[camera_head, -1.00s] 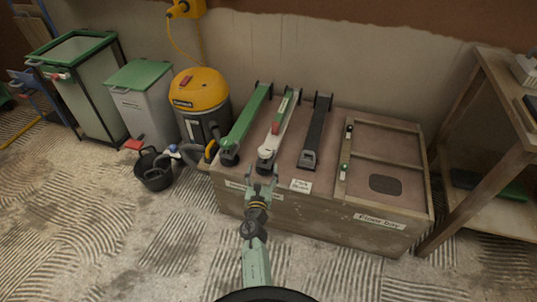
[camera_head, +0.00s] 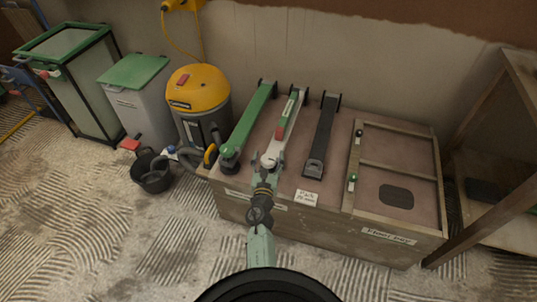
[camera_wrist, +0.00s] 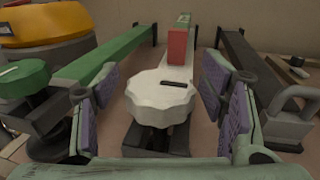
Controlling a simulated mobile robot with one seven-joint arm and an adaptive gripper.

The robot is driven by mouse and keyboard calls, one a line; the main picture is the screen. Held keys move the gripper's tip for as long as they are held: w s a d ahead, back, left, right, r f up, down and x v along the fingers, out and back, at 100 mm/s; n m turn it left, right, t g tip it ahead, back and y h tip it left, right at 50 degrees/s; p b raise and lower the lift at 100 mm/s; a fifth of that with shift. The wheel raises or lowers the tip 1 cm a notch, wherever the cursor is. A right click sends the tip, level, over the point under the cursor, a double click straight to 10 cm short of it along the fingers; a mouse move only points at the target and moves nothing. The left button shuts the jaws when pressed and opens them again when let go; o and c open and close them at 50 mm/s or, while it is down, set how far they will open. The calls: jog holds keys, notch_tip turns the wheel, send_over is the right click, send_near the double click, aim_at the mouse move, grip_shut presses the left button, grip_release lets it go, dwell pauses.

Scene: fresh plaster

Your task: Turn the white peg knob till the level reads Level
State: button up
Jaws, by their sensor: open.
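The white peg knob (camera_wrist: 155,103) has a scalloped edge and a dark mark on top. It sits at the near end of a white bar (camera_wrist: 178,74); in the head view the knob (camera_head: 269,161) is partly behind my gripper. My gripper (camera_wrist: 160,88) is open, with one purple-padded finger on each side of the knob. Gaps show between the pads and the knob; I cannot tell any contact. A red block (camera_wrist: 177,47) stands on the bar, with a green part (camera_head: 290,103) farther back. I cannot read any level indication.
A green-knobbed bar (camera_head: 250,117) lies left and a black bar (camera_head: 322,135) right of the white one, both close to my fingers. All rest on a wooden crate (camera_head: 240,204). A framed panel (camera_head: 399,164) is at right; a yellow-topped vacuum (camera_head: 197,88) stands left.

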jog(key=shift+s, duration=0.1)
jog(key=c, duration=1.2)
jog(key=shift+r+h+p, duration=0.15)
jog(key=shift+h+p, duration=0.2)
jog(key=shift+h, duration=0.05)
